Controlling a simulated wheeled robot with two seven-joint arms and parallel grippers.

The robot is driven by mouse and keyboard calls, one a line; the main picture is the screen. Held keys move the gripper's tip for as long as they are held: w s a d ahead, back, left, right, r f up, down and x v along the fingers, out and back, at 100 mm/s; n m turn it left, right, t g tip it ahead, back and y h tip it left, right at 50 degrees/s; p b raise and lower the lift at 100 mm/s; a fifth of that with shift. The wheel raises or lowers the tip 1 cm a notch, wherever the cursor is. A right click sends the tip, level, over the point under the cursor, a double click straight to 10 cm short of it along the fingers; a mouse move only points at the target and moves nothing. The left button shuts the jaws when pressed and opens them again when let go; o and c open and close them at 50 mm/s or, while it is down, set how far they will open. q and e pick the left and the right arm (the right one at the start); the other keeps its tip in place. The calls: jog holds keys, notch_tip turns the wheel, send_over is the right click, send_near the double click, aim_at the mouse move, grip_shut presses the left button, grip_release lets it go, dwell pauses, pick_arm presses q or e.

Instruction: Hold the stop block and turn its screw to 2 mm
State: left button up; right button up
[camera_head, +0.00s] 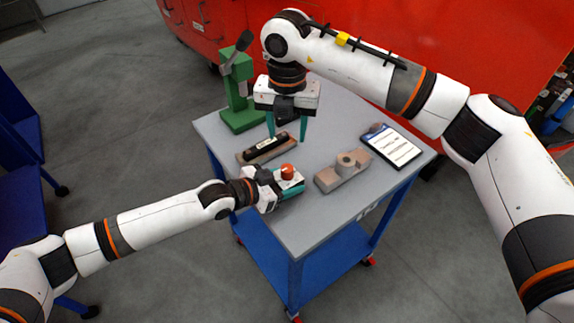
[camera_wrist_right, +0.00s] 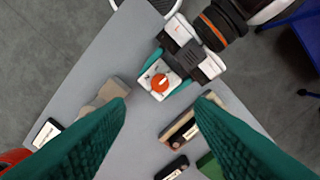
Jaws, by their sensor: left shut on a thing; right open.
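The stop block (camera_wrist_right: 157,93) is a small pale block with a round orange screw knob (camera_wrist_right: 162,82) on top, which has a white mark. In the head view the orange knob (camera_head: 288,171) shows at the table's near left edge. My left gripper (camera_head: 287,186) is shut on the block, its teal fingers on either side of it. The scale on the block is too small to read. My right gripper (camera_head: 288,131) is open and empty, pointing down above the table behind the block. In the right wrist view its fingers (camera_wrist_right: 162,106) are wide apart, with the knob beyond their tips.
A beige block with a round boss (camera_head: 344,171) lies right of the stop block. A wooden holder with a black bar (camera_head: 266,148) lies behind it. A green press (camera_head: 239,90) stands at the back left, a tablet (camera_head: 391,147) at the right. The table's front is clear.

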aim_at(287, 168)
notch_tip(287, 168, down, 11)
jog(key=shift+f, duration=0.1)
dwell(0.3)
jog(key=c, duration=1)
